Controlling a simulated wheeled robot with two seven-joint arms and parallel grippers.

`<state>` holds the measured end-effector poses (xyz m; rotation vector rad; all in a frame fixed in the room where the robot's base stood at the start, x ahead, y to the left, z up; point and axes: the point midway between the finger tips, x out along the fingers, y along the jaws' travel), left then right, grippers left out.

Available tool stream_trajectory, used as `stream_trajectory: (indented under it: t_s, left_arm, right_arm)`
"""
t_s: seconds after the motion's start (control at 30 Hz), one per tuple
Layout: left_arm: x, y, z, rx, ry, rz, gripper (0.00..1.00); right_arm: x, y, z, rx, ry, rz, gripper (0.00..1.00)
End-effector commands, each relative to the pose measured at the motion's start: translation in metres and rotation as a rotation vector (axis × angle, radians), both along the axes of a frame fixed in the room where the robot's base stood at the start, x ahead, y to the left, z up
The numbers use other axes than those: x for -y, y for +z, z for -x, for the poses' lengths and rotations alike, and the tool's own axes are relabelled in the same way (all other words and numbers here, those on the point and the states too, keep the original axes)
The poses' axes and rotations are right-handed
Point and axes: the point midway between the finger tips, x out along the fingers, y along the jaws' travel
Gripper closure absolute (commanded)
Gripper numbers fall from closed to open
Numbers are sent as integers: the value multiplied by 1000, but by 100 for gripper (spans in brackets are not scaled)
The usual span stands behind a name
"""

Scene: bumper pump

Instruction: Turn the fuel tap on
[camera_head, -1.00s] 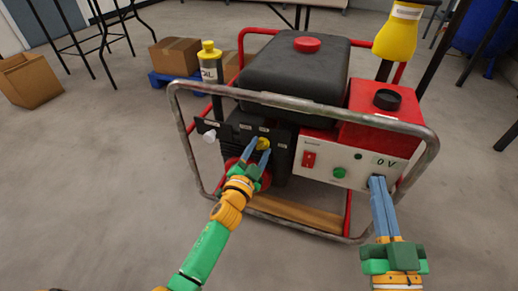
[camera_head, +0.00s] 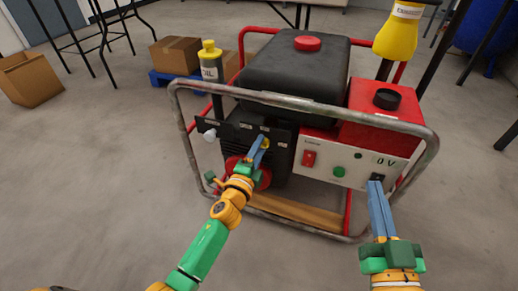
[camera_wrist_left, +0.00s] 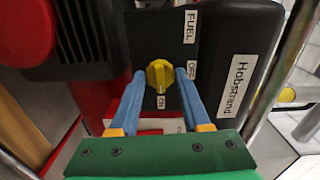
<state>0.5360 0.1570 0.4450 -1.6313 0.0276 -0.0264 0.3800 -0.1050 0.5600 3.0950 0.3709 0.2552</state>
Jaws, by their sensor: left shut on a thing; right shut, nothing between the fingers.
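The fuel tap is a yellow knob on a black panel at the generator's front, seen in the head view (camera_head: 265,143) and the left wrist view (camera_wrist_left: 159,76). FUEL, OFF and ON labels surround it. In the wrist view its raised ridge runs up and down, lower end towards the ON label. My left gripper (camera_head: 260,146) is shut on the knob, one blue finger on each side; it also shows in the wrist view (camera_wrist_left: 160,78). My right gripper (camera_head: 376,181) is shut and empty, by the dark socket on the red and white panel.
A grey tube frame (camera_head: 300,103) surrounds the generator, close to both arms. A red switch (camera_head: 309,159) and green button (camera_head: 339,171) sit right of the tap.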

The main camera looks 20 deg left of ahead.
Motion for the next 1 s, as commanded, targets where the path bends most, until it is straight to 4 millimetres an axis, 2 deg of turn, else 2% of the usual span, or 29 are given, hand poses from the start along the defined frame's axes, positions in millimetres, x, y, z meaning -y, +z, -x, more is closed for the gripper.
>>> stream_trajectory:
  t_s: [0.23,0.73,0.77,0.8,0.87,1.0]
  left_arm:
    - [0,-1,0,0,-1,-63,100]
    - [0,-1,0,1,-1,-77,100]
    - [0,-1,0,1,-1,-77,47]
    - [0,-1,0,1,-1,-77,37]
    - [0,-1,0,1,-1,-77,23]
    - [0,-1,0,2,0,-76,23]
  right_arm:
    - [0,0,0,3,0,-1,100]
    - [0,1,0,3,1,-1,100]
    - [0,1,0,3,1,-1,100]
    - [0,1,0,3,1,-1,100]
    - [0,1,0,3,1,-1,100]
    - [0,1,0,3,1,-1,100]
